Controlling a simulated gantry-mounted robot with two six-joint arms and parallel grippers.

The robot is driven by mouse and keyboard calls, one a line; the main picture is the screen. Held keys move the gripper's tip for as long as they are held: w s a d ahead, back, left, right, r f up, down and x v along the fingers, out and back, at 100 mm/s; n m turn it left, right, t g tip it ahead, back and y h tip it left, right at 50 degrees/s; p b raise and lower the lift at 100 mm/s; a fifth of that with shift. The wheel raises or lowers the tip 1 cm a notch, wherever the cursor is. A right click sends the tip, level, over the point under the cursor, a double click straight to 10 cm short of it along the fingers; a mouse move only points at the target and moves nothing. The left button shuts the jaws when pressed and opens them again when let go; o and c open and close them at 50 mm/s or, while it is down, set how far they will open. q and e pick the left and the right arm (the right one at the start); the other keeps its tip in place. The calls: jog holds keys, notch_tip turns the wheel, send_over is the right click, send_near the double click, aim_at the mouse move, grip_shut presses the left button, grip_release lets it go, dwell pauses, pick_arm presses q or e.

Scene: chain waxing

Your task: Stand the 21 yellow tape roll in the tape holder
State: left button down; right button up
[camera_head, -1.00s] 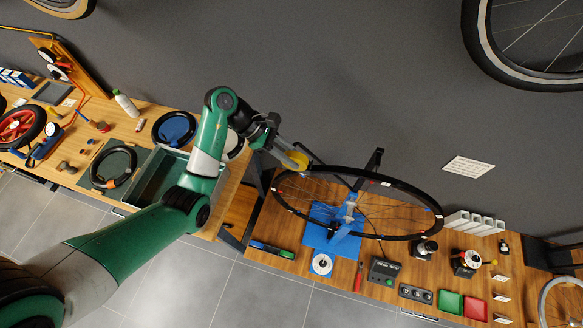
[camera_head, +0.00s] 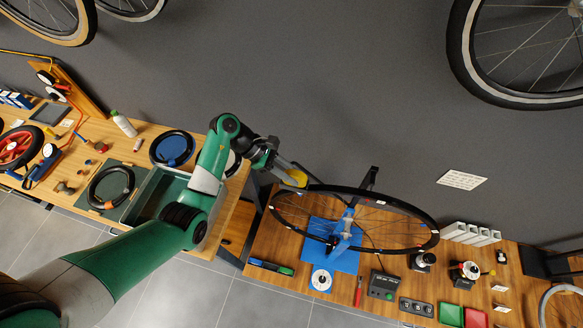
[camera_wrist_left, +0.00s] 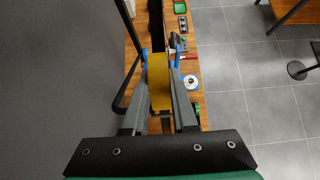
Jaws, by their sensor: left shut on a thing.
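The yellow tape roll (camera_head: 294,178) is held by my left gripper (camera_head: 288,174), above the gap between the two benches and by the left rim of the spoked wheel. In the left wrist view the yellow tape roll (camera_wrist_left: 159,82) shows edge-on as an upright band between the two grey fingers of my left gripper (camera_wrist_left: 159,108), which press on it from both sides. A white slotted rack (camera_head: 470,234), which looks like the tape holder, stands at the back right of the right bench, well apart from the roll. My right gripper is not in view.
The spoked wheel (camera_head: 433,232) on a blue stand (camera_head: 338,243) lies between the roll and the white rack. Green (camera_head: 451,315) and red (camera_head: 476,318) trays sit at the bench's front right. A teal tray (camera_head: 146,195) is on the left bench.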

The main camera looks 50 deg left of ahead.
pick_arm(q)
jog(key=shift+f+b, duration=0.3)
jog(key=shift+f, duration=0.55)
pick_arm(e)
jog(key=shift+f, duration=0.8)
pick_arm(q)
jog(key=c, duration=0.6)
grip_release()
jog(key=shift+r, duration=0.1)
